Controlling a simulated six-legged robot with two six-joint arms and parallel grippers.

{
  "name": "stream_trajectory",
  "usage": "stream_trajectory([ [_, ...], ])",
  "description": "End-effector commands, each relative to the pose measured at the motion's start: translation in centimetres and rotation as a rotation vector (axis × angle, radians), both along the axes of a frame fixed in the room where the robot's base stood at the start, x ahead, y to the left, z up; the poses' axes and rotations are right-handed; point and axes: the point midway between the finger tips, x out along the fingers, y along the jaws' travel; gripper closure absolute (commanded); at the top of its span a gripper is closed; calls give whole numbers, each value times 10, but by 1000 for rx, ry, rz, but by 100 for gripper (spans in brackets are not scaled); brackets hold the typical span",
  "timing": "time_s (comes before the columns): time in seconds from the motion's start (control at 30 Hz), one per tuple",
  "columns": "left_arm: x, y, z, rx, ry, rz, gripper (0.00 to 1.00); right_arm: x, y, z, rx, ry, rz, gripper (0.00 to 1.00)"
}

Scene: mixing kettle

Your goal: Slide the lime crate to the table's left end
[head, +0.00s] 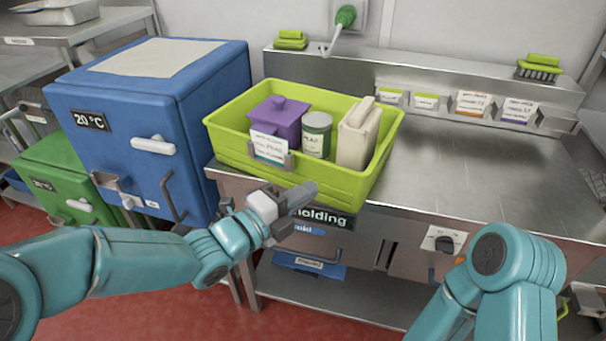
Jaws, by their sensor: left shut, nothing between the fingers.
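The lime crate (352,186) stands upright on the left part of the steel table (460,170), its left side close to the table's left edge. It holds a purple lidded box (275,117), a green-labelled can (316,136) and a cream container (355,140). A white card (267,148) is clipped to its front wall. My left gripper (303,194) is shut and empty, in front of the crate's lower front wall; I cannot tell whether it touches. My right arm shows at the lower right, but its gripper is out of view.
A blue cabinet marked 20 °C (196,120) stands just left of the table, with a green one (65,185) beyond it. A back ledge carries a brush (540,68) and small labelled bins (472,104). The tabletop right of the crate is clear.

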Motion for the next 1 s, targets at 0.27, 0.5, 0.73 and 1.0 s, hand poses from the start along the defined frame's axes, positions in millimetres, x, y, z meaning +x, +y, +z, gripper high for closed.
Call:
stream_trajectory([
  [0.27,37,-3,1,1,1,3,100,0,0,12,0,0,0,0],
  [0.5,42,-2,0,0,1,5,100,0,0,12,0,0,0,0],
  [0.73,45,-2,-2,1,-1,5,100,0,0,8,0,0,0,0],
  [1.0,79,-4,-3,-1,-2,6,100,0,0,-17,0,0,0,0],
])
